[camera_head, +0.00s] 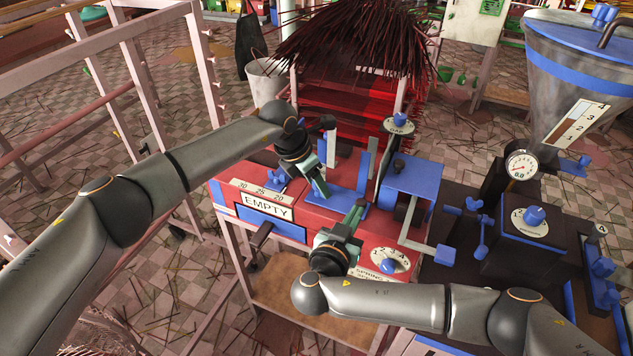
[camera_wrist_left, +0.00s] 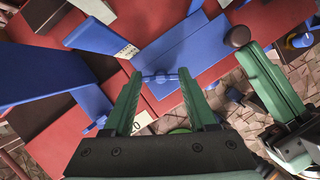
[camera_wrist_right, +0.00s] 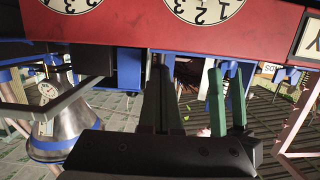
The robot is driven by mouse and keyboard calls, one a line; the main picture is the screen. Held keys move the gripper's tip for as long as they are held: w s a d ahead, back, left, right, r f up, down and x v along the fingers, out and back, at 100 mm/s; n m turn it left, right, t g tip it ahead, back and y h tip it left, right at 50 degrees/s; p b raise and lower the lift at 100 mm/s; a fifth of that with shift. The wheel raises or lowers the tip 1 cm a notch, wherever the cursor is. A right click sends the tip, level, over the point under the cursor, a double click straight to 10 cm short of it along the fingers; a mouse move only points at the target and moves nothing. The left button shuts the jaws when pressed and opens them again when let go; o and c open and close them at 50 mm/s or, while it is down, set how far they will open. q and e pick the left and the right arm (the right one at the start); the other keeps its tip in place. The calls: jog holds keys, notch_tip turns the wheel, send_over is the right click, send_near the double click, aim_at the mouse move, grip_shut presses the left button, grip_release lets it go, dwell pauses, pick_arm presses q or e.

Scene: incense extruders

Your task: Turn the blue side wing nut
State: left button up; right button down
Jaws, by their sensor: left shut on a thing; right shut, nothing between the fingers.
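The blue side wing nut (camera_wrist_left: 160,77) sits on a blue plate in the left wrist view, its small wings spread sideways. My left gripper (camera_wrist_left: 160,72) is closed on it, one green fingertip at each side. In the head view my left gripper (camera_head: 322,190) reaches down beside the blue plate on the red machine (camera_head: 330,212), and hides the nut there. My right gripper (camera_head: 355,210) is shut and empty over the red top, in front of the blue plate. In the right wrist view its dark fingers (camera_wrist_right: 163,75) lie together.
An EMPTY label (camera_head: 267,207) and numbered scale are left of my right gripper. A numbered dial (camera_head: 388,262) with a blue knob is at its right. A blue box (camera_head: 412,180) with a lever stands further right. Dark incense sticks (camera_head: 350,40) are piled behind.

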pick_arm(q)
jog(key=c, duration=0.7)
jog(key=shift+m, duration=0.4)
jog(key=shift+w+m+g+h, duration=0.15)
jog(key=shift+m+g, duration=0.4)
jog(key=shift+m, duration=0.7)
jog(key=shift+w+m+g+h, duration=0.1)
jog(key=shift+m+g+h, duration=0.3)
jog(key=shift+m, duration=0.85)
jog(key=shift+s+m+g, duration=0.1)
jog(key=shift+m+g, duration=0.15)
jog(key=shift+m, duration=0.05)
jog(key=o, duration=1.4)
jog(key=shift+c, duration=0.2)
jog(key=shift+a+n+y, duration=0.15)
jog(key=shift+n+y, duration=0.1)
jog(key=shift+n, duration=0.35)
